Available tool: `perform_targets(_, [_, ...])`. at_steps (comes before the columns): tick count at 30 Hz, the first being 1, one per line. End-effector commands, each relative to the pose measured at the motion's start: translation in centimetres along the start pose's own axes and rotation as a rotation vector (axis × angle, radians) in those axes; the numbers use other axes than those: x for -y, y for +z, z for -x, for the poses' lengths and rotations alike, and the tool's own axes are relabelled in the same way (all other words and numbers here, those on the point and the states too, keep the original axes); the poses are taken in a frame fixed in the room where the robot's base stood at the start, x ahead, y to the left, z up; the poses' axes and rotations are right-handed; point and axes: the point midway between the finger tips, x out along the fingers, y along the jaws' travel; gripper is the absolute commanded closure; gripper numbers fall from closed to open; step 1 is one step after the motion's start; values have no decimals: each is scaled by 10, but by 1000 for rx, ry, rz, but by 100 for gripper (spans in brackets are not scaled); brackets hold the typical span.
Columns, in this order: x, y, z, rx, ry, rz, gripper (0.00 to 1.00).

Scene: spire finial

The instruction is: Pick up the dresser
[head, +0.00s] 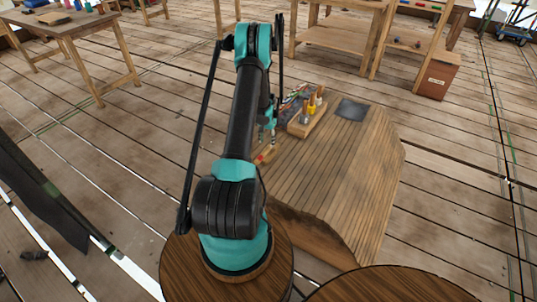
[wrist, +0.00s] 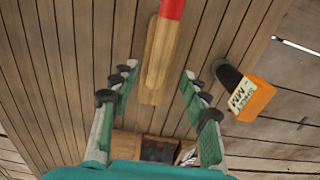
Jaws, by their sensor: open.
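A pale wooden tool with a red end, which I take to be the dresser (wrist: 158,60), lies on the plank surface in the wrist view. Its red end points to the top of the picture. My gripper (wrist: 159,75) is open, with one finger on each side of the tool and gaps between; the fingers do not appear to touch it. In the head view the dresser (head: 265,157) shows small beside my arm, and my gripper (head: 271,136) is just above it, mostly hidden by the arm.
An orange labelled object (wrist: 252,98) lies right of the dresser. A wooden tray (head: 307,122) with several upright tools and a dark grey sheet (head: 352,109) are on the plank-topped bench (head: 345,170). Its right part is clear. Wooden tables stand farther back.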

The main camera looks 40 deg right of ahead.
Motion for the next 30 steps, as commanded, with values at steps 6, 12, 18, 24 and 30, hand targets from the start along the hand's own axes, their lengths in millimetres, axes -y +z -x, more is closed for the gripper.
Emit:
perform_targets(6, [0,0,-15,0,0,0,54])
perform_targets(12, [-1,0,-38,0,0,0,54])
perform_targets(18, [-1,0,-61,0,0,0,54])
perform_targets(24, [-1,0,-66,0,0,0,54])
perform_targets(30, [-1,0,-65,0,0,0,64])
